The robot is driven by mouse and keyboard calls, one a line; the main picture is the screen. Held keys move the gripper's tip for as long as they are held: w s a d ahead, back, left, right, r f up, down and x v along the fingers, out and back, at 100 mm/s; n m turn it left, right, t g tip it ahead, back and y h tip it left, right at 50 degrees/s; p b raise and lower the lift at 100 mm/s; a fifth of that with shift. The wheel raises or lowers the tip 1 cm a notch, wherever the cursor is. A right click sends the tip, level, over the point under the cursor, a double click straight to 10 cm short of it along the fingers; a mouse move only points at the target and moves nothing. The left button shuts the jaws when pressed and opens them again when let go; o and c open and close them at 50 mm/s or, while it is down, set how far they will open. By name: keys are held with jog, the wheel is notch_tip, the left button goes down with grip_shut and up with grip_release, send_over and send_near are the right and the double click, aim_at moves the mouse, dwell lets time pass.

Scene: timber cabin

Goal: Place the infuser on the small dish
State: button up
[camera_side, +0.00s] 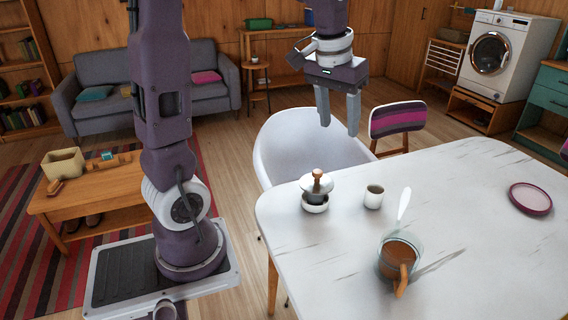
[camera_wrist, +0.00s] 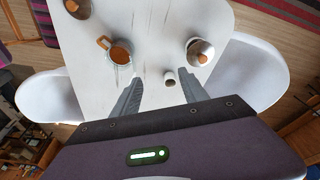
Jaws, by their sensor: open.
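A glass mug (camera_side: 399,262) of brown drink with a wooden handle stands on the white table; it also shows in the wrist view (camera_wrist: 120,53). A pale stick with a rounded end (camera_side: 404,203) rises from it; this looks like the infuser's handle, its lower part hidden. A round pink dish (camera_side: 531,198), likely the small dish, lies flat and empty at the table's right. My gripper (camera_side: 338,131) is open and empty, pointing down, high above the table's back left edge and apart from everything. Its fingers also show in the wrist view (camera_wrist: 160,92).
A white pot with a wooden knob (camera_side: 317,188) and a small white cup (camera_side: 374,197) stand left of the mug. A white chair (camera_side: 305,140) is behind the table, below my gripper. The table top (camera_side: 465,205) between mug and pink dish is clear.

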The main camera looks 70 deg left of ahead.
jog(key=s+d+m+t, duration=0.1)
jog(key=s+d+m, duration=0.1)
jog(key=s+d, duration=0.4)
jog(key=s+d+m+t, duration=0.2)
jog(key=s+d, duration=0.4)
jog(key=s, duration=0.6)
jog(key=shift+m+h, duration=0.4)
jog(key=shift+m, duration=0.1)
